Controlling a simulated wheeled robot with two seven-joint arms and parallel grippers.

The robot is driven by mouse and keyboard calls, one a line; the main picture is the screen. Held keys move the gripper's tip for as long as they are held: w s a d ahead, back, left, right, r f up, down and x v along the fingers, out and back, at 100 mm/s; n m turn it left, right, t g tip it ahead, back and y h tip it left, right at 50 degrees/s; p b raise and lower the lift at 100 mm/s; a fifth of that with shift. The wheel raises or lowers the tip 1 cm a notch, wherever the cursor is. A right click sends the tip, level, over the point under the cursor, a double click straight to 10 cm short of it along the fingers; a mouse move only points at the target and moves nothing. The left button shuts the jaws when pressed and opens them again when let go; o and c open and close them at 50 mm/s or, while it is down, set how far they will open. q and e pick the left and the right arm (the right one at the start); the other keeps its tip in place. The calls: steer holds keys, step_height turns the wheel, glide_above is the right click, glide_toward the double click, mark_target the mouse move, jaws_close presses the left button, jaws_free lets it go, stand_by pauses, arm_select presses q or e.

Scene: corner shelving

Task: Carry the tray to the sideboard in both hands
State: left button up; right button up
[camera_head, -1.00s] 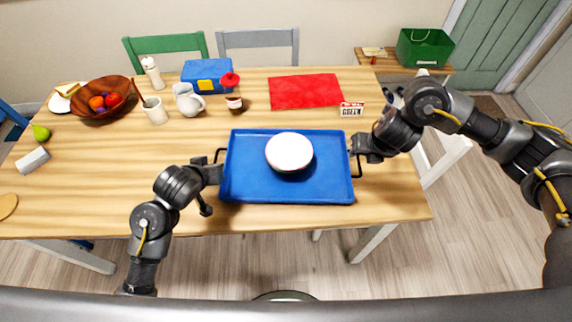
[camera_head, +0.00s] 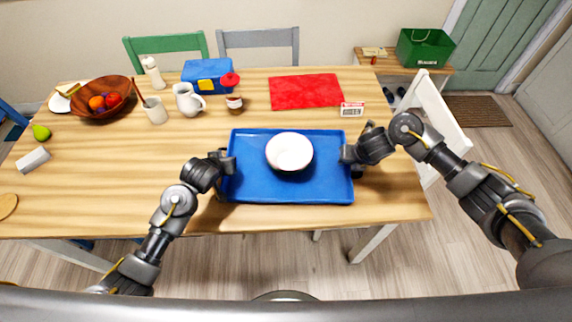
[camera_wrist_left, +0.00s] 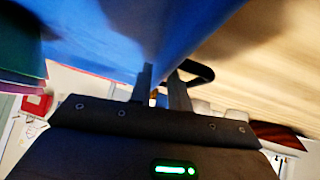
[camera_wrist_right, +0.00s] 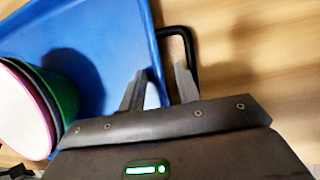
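The blue tray (camera_head: 252,188) lies on the wooden table with a stack of bowls (camera_head: 289,152) on it, the top one white inside. My left gripper (camera_head: 231,163) is at the tray's left edge. In the left wrist view its fingers (camera_wrist_left: 160,72) are a little apart beside the black handle (camera_wrist_left: 204,72), with no clear contact. My right gripper (camera_head: 346,155) is at the right edge. In the right wrist view its fingers (camera_wrist_right: 160,78) stand apart near the tray rim and the black handle (camera_wrist_right: 176,32). In the head view the grippers hide the handles.
Behind the tray are a red placemat (camera_head: 305,91), a small labelled box (camera_head: 351,109), a jar (camera_head: 234,103), a pitcher (camera_head: 188,101) and a mug (camera_head: 155,110). A fruit bowl (camera_head: 84,112) stands far left. A white chair (camera_head: 436,110) is right of the table.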

arm_select(q)
steer(key=c, duration=0.4)
arm_select(e)
steer(key=c, duration=0.3)
jaws_close()
